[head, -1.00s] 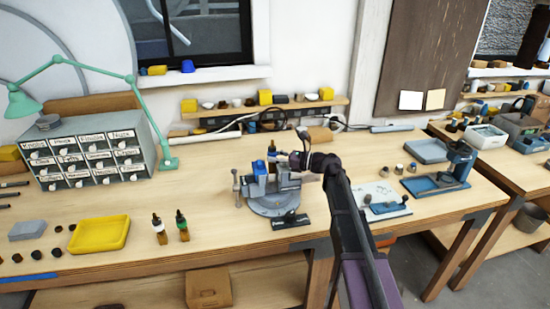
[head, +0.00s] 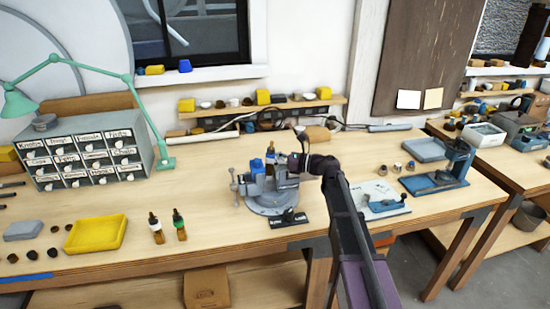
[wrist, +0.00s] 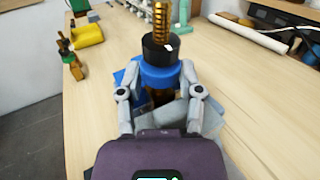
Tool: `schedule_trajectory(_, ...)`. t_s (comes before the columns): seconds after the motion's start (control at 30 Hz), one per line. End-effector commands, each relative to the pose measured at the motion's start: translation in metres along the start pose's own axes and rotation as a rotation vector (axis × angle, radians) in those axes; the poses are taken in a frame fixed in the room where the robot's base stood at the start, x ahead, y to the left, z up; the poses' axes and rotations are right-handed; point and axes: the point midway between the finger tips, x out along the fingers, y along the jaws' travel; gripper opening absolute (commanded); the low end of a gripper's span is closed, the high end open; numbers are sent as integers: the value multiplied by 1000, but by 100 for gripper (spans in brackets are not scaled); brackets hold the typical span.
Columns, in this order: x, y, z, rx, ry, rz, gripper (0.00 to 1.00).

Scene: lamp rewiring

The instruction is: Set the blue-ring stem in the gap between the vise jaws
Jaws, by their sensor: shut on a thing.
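The blue-ring stem (wrist: 158,72) stands upright in the wrist view, with a brass threaded top, a black collar and a blue ring. My gripper (wrist: 157,85) is shut on it, one finger on each side. In the head view my gripper (head: 285,166) is at the vise (head: 270,203), and the small stem (head: 270,153) shows just beside it. The vise has a grey round base and a blue jaw part (head: 257,166). The gap between the jaws is hidden by my gripper, so I cannot tell whether the stem's lower end is inside it.
A white-ring stem (head: 156,230) and a green-ring stem (head: 179,226) stand left of the vise. A yellow tray (head: 96,246) lies farther left. A black labelled plate (head: 289,221) lies in front of the vise. A blue-based fixture (head: 385,207) stands to the right.

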Motion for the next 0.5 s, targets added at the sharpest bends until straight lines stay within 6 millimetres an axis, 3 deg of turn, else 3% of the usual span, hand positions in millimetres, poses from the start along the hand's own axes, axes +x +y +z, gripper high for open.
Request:
schedule_trajectory(0.03, 1, 7, -9, 0, 31, 14, 0)
schedule_trajectory(0.2, 2, 7, -10, 0, 31, 15, 0)
schedule_trajectory(0.23, 2, 7, -10, 0, 31, 15, 53)
schedule_trajectory(0.3, 2, 7, -10, 0, 31, 15, 74)
schedule_trajectory(0.37, 2, 7, -10, 0, 31, 15, 87)
schedule_trajectory(0.5, 2, 7, -10, 0, 31, 14, 87)
